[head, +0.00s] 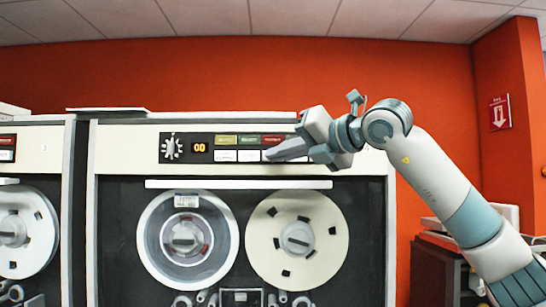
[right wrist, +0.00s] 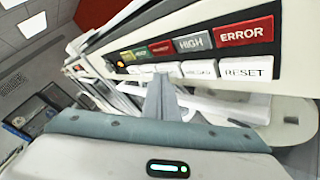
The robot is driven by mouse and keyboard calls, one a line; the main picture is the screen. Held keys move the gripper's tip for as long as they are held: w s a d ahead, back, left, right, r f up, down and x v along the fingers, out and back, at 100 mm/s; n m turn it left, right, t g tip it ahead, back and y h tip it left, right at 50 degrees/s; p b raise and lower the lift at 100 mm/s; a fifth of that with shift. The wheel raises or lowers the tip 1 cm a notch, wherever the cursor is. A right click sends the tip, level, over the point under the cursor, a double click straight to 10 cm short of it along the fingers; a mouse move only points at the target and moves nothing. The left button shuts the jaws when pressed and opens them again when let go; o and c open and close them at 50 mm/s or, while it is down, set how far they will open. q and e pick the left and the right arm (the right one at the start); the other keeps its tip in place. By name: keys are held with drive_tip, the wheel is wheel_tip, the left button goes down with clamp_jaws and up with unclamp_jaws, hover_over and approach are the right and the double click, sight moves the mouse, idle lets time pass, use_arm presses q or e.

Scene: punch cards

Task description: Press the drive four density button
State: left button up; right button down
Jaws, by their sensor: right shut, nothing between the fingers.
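A tape drive (head: 120,152) fills the middle of the head view. Its dark control panel (head: 205,140) has a dial, an orange number display, a row of coloured lights and a row of white buttons below. My right gripper (head: 268,155) is shut and empty, its tips in front of the white button row. In the right wrist view the shut fingers (right wrist: 163,88) point at that row. The reset button (right wrist: 247,72) is right of the fingertips, with another white button (right wrist: 200,69) between, its label hard to read. I cannot tell whether the tips touch. The density label is not readable.
The high light (right wrist: 194,43) and red error light (right wrist: 243,33) sit above the buttons. Two tape reels (head: 296,200) are below the panel under a white bar (head: 238,184). Another drive (head: 32,150) stands at the left. An orange wall (head: 440,75) is behind.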

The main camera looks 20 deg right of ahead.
drive_tip(key=shift+w+d, duration=0.15)
drive_tip(key=shift+w, duration=0.2)
idle(0.7)
idle(0.3)
drive_tip(key=shift+s+a+b, duration=0.25)
drive_tip(key=shift+s+b, duration=0.55)
drive_tip(key=shift+s, duration=0.05)
drive_tip(key=shift+s, duration=0.1)
drive_tip(key=s+b, duration=0.1)
drive_tip(key=s, duration=0.1)
drive_tip(key=s+a+b, duration=0.1)
drive_tip(key=s+b, duration=0.1)
drive_tip(key=shift+s+f, duration=0.1)
drive_tip(key=shift+s, duration=0.3)
